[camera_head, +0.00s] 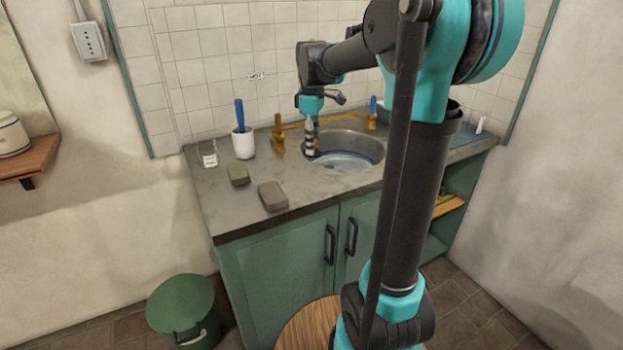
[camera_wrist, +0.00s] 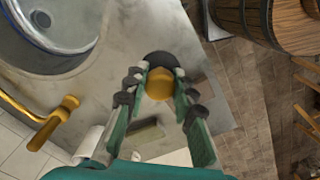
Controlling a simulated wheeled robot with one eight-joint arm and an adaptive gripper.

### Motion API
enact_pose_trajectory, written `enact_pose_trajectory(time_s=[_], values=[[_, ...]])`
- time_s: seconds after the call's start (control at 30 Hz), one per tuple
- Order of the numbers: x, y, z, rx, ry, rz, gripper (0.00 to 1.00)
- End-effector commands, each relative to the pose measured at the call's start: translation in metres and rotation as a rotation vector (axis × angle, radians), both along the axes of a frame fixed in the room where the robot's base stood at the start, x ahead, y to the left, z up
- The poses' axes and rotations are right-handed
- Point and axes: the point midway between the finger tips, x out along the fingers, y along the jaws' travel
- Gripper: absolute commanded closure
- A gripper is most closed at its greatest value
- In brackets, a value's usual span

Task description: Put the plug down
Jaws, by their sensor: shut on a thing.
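My gripper (camera_head: 310,150) points down at the left rim of the round sink (camera_head: 352,150), in front of the brass tap (camera_head: 278,133). In the wrist view my gripper (camera_wrist: 160,78) is shut on the plug (camera_wrist: 158,84), which shows a brass-coloured round part and a dark part beyond it. The plug is between the two fingertips, with the grey counter behind it. In the head view the plug is too small to make out. The sink basin (camera_wrist: 50,35) also shows in the wrist view, at the upper left. I cannot tell the plug's height above the counter.
On the counter (camera_head: 215,205) stand a white cup (camera_head: 243,144) with a blue-handled thing, a green bar (camera_head: 238,174), a brown bar (camera_head: 272,195) and a small clear container (camera_head: 208,154). A green bin (camera_head: 181,305) stands on the floor.

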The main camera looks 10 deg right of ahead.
Motion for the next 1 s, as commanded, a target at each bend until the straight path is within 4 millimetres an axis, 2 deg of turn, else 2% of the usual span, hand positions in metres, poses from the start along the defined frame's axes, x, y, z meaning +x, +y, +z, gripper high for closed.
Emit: enact_pose_trajectory(time_s=[0.1, 0.3, 0.53, 0.73, 1.0], values=[[0.0, 0.0, -0.031, 0.0, 0.0, 0.0, 1.0], [0.0, 0.0, -0.069, 0.0, 0.0, 0.0, 1.0], [0.0, 0.0, -0.087, 0.0, 0.0, 0.0, 1.0], [0.0, 0.0, -0.113, 0.0, 0.0, 0.0, 1.0], [0.0, 0.0, -0.119, 0.0, 0.0, 0.0, 1.0]])
